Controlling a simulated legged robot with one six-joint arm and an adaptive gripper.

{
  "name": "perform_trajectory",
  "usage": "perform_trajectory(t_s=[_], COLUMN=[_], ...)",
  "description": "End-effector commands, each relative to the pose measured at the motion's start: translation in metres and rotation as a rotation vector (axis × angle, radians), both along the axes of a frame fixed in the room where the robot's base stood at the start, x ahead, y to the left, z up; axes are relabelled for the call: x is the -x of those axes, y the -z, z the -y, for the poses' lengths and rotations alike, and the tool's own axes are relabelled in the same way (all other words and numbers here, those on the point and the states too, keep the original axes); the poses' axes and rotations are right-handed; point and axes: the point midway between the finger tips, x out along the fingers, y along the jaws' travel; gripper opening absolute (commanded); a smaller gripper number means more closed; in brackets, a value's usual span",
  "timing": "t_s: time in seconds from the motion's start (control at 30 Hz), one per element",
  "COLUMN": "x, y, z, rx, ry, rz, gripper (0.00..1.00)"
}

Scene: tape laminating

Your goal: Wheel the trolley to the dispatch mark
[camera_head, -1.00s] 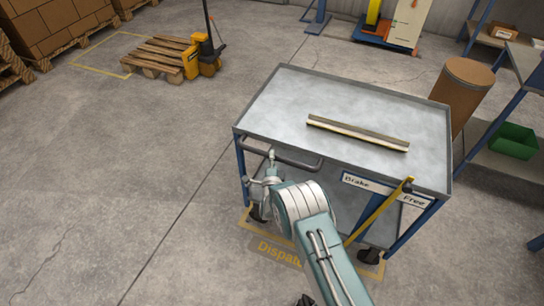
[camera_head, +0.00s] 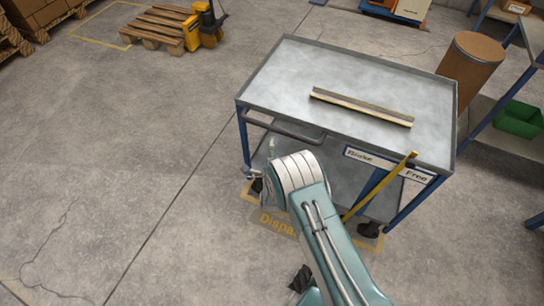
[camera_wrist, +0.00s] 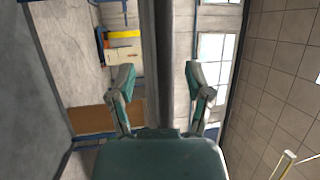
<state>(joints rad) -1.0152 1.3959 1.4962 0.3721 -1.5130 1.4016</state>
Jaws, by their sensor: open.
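The trolley (camera_head: 300,75) has a grey top, blue legs, a lower shelf and a dark push handle (camera_head: 284,128) at its front left. Its yellow lever (camera_head: 383,184) leans right, its upper end toward the "Free" label (camera_head: 416,176), away from "Brake" (camera_head: 360,154). The yellow dispatch mark (camera_head: 277,224) lies on the floor beneath the trolley's near side; my arm hides part of its lettering. Two casters stand around its edges.
A long strip (camera_head: 360,106) lies on the trolley top. A brown drum (camera_head: 470,65) and a shelf with a green bin (camera_head: 519,120) stand close at right. A pallet (camera_head: 155,25) with a yellow pallet truck (camera_head: 200,30) is at back left. The left floor is clear.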

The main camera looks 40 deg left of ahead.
Motion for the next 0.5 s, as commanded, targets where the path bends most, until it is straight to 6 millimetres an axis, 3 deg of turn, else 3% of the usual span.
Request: perform_trajectory(t_s=[0.2, 0.5], x=[0.034, 0.046], y=[0.009, 0.012], z=[0.023, 0.033], rx=[0.002, 0.0], ry=[-0.003, 0.0], rz=[-0.002, -0.002], gripper=[0.65, 0.65])
